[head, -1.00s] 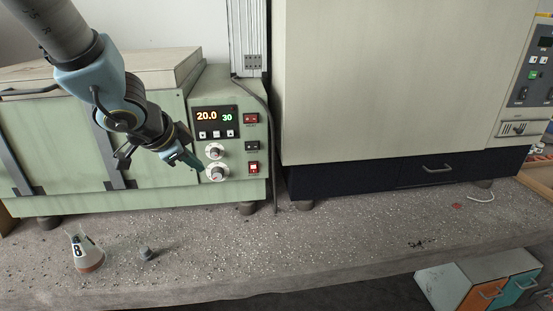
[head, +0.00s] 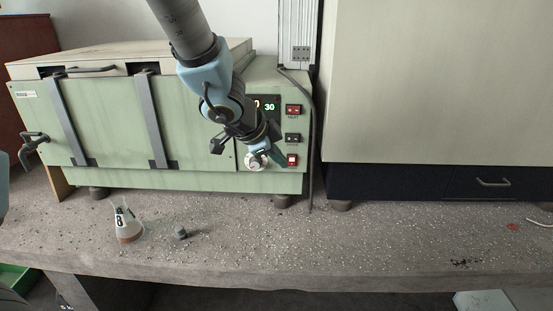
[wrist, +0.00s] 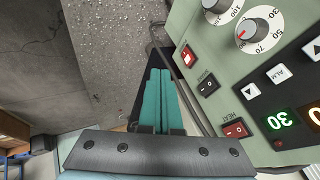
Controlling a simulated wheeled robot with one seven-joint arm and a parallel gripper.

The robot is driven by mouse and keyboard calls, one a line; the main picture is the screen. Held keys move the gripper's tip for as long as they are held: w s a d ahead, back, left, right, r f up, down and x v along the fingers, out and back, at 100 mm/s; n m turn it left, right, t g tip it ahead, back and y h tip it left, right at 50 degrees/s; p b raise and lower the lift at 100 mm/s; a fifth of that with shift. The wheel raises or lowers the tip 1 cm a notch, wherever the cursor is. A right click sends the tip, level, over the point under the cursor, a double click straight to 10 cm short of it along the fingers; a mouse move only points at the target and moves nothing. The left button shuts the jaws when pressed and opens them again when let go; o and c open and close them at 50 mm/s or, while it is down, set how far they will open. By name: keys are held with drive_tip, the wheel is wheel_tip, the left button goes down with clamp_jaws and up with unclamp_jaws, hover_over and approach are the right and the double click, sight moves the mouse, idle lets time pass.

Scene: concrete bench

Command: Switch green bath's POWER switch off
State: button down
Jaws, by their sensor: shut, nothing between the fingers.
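The green bath (head: 120,115) stands at the left of the bench, its control panel at its right end. The panel has three switches in a column: a red HEAT switch (head: 293,109), a dark middle switch (head: 292,138) and a bright red lower switch (head: 292,160) whose label I cannot read. The wrist view also shows the lower switch (wrist: 188,56), middle switch (wrist: 208,85) and HEAT switch (wrist: 235,128). My gripper (head: 281,157) is shut and empty, its teal fingers (wrist: 160,98) just left of the lower switch in the head view. I cannot tell whether they touch the panel.
Two dials sit left of the lower switches; the lower dial (head: 256,162) is close to my gripper. A flask (head: 127,222) and small grey object (head: 181,233) stand on the bench (head: 330,240). A cable (head: 311,150) hangs right of the panel. A large cabinet stands further right.

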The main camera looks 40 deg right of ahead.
sight(295, 164)
drive_tip(key=w+d+f+p, duration=0.1)
drive_tip(key=w+d+f, duration=0.2)
drive_tip(key=w+d, duration=0.1)
drive_tip(key=shift+d+f, duration=0.35)
drive_tip(key=shift+d, duration=0.55)
drive_tip(key=shift+s, duration=0.1)
drive_tip(key=shift+w+d+r+p, duration=0.15)
drive_tip(key=shift+w+p, duration=0.1)
drive_tip(key=shift+p, duration=0.2)
